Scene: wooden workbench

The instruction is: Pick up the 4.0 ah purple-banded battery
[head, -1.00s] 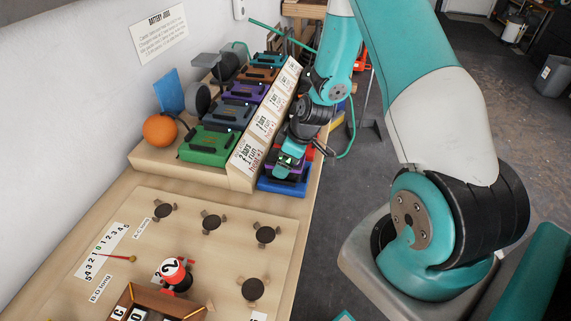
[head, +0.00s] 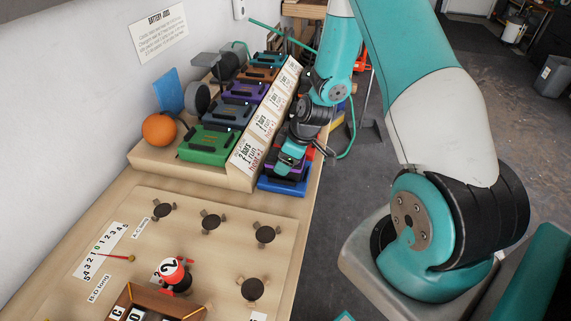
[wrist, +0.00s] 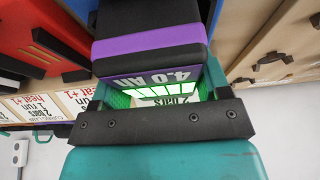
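The purple-banded battery (wrist: 150,45) is black with a purple stripe, a "4.0 AH" label and lit green bars facing my gripper in the wrist view. In the head view the battery (head: 288,171) sits at the blue holder in the row right of the sign strip, partly hidden by my gripper. My gripper (head: 290,157) is down at it. In the wrist view my gripper (wrist: 168,92) has one finger on each side of the battery's labelled end. Whether the green pads touch its sides is unclear.
The slanted sign strip (head: 262,130) and a rack with green (head: 208,146), purple and other packs lie to the left. An orange ball (head: 160,129) rests behind. The bench's right edge is close.

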